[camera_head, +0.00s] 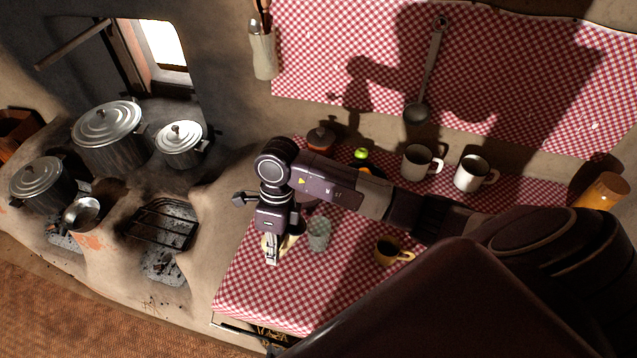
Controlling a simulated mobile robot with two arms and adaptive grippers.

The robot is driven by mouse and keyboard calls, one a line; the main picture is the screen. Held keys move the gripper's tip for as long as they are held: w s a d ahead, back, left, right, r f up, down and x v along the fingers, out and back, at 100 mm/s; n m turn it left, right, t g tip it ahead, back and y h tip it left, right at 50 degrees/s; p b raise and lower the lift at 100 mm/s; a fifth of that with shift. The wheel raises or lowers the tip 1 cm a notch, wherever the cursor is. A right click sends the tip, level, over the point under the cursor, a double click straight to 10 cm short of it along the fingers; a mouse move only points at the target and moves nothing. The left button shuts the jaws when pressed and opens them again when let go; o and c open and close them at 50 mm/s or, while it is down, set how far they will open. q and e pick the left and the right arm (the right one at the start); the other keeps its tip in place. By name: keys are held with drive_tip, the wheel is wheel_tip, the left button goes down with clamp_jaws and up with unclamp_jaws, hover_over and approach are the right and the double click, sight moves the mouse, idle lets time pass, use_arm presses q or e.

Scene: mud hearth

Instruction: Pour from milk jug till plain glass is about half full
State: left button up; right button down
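The plain glass (319,234) stands upright on the checked cloth; I cannot make out any milk in it. My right gripper (271,257) points down just left of the glass, apart from it. A small cream-coloured thing (289,243) shows partly behind the gripper; it may be the milk jug, but the gripper hides most of it. Whether the fingers are open or closed on it is not clear. My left gripper is out of view.
Two pale mugs (417,161) (471,173) and a lidded pot (321,138) stand at the back. Metal pots (108,138) sit on the hearth to the left. The front of the red checked cloth (300,290) is clear.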

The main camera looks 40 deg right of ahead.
drive_tip(key=shift+s+d+r+y+p, duration=0.1)
drive_tip(key=shift+d+r+y+p, duration=0.2)
drive_tip(key=shift+r, duration=0.25)
drive_tip(key=shift+s+d+r+y+p, duration=0.1)
drive_tip(key=shift+d+r+y+p, duration=0.15)
drive_tip(key=shift+r, duration=0.25)
idle(0.4)
drive_tip(key=shift+r, duration=0.1)
drive_tip(key=shift+d+t, duration=0.15)
drive_tip(key=shift+t, duration=0.15)
drive_tip(key=shift+w+r+y, duration=0.1)
drive_tip(key=shift+y, duration=0.15)
drive_tip(key=shift+r, duration=0.15)
drive_tip(key=shift+s+d+r+y, duration=0.2)
drive_tip(key=shift+y, duration=0.1)
drive_tip(key=shift+w+a, duration=0.1)
idle(0.4)
drive_tip(key=shift+d+r+y, duration=0.15)
drive_tip(key=shift+d+y, duration=0.05)
drive_tip(key=shift+y, duration=0.1)
